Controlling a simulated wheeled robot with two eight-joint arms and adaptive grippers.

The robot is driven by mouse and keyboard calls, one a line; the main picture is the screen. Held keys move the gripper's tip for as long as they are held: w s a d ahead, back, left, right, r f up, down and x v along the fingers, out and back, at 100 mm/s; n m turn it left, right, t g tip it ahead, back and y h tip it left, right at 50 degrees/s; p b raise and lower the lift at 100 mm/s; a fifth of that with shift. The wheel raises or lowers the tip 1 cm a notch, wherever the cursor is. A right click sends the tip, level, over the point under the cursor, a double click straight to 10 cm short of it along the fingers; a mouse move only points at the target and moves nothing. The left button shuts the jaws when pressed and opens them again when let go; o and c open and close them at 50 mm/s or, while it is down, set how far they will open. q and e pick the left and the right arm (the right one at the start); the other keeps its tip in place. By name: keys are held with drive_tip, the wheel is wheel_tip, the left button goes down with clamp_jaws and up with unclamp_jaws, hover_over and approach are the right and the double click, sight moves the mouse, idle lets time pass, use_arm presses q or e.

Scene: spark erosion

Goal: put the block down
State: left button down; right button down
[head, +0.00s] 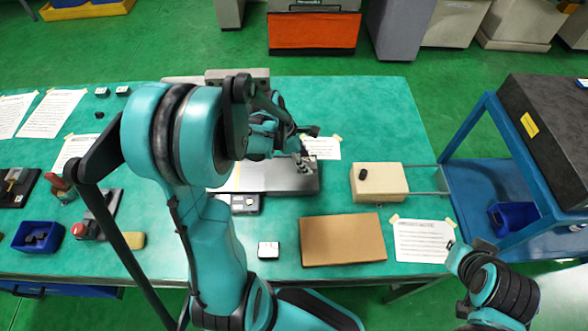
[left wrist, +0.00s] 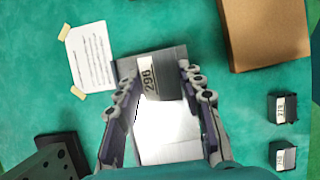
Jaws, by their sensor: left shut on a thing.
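The block (left wrist: 150,73) is grey with a white label reading 296. In the left wrist view it sits between the two fingers of my left gripper (left wrist: 156,78), which is shut on it. A bright pale surface (left wrist: 170,135) shows between the fingers nearer the palm; I cannot tell whether it is part of the block. In the head view my left gripper (head: 305,158) is over the right part of a dark grey plate (head: 298,184) on the green table. The block cannot be made out there, nor its height. My right gripper (head: 461,252) is at the lower right, its jaws unclear.
A brown board (head: 343,240) lies at the front, with a small labelled block (head: 268,250) to its left. A cream box (head: 378,186) with a black knob stands right of the plate. A small scale (head: 246,204) is in front of the plate. Bare table shows behind the box.

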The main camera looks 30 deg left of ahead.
sight(294, 173)
use_arm(q)
drive_tip(key=a+f, duration=0.1)
drive_tip(key=a, duration=0.1)
drive_tip(key=a+f, duration=0.1)
drive_tip(key=shift+a+f+b, duration=0.2)
drive_tip(key=shift+a+b, duration=0.2)
wheel_tip(294, 173, down, 3)
drive_tip(key=shift+s+f+b, duration=0.1)
drive_tip(key=shift+b, duration=0.65)
drive_tip(key=shift+f, duration=0.35)
drive_tip(key=shift+f, duration=0.1)
drive_tip(key=c, duration=1)
unclamp_jaws()
drive_tip(key=shift+o, duration=0.2)
